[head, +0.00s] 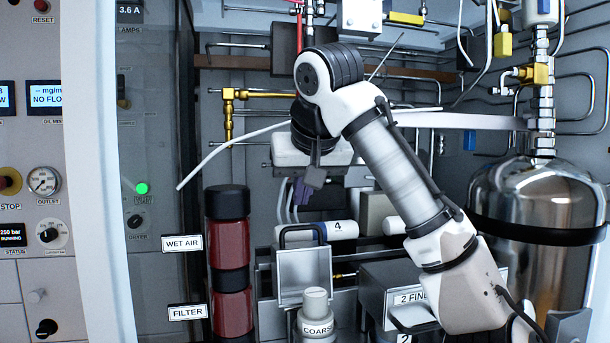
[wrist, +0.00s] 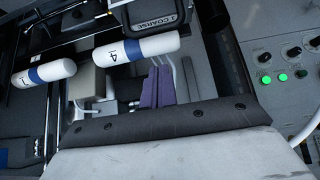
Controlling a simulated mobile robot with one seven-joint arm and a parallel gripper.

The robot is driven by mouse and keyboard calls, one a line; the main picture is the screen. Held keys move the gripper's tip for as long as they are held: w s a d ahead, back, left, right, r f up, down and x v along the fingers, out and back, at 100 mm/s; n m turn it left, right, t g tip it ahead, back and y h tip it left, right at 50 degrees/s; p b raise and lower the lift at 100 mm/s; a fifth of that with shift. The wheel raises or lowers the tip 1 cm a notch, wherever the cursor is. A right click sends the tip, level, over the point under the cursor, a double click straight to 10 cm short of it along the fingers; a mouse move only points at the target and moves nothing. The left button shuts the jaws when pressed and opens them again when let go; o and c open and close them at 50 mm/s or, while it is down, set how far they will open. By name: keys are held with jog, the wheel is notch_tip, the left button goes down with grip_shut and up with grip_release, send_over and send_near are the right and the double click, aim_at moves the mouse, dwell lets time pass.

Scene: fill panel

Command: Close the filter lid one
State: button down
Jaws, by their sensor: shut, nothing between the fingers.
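The filter lid one (head: 304,270) is a pale square box lid with a dark handle on top. In the head view it stands raised and tilted open, its hollow side facing me, behind the white coarse filter (head: 317,313). In the wrist view the lid's labelled face, reading COARSE (wrist: 162,20), is at the top edge. My gripper (head: 300,198) hangs above and behind the lid in the head view, apart from it. Its purple fingers (wrist: 158,72) are together and empty, pointing toward white cylinder 4.
White cylinder 4 with a blue band (head: 325,230) lies behind the lid. The 2 FINE lid (head: 408,297) is closed at right. Red filter columns (head: 229,265) stand left, a shiny tank (head: 530,205) right. Pipes and a white hose (head: 230,146) crowd the back.

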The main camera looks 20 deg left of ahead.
aim_at(303, 245)
jog(key=p+x, duration=0.1)
jog(key=x, duration=0.3)
jog(key=shift+w+a+f, duration=0.1)
jog(key=shift+w+f, duration=0.05)
jog(key=shift+f, duration=0.2)
jog(key=s+d, duration=0.1)
jog(key=s+p, duration=0.1)
jog(key=shift+s+d, duration=0.3)
jog(key=shift+d, duration=0.1)
jog(key=shift+s+d, duration=0.1)
jog(key=shift+s, duration=0.1)
jog(key=shift+f, duration=0.2)
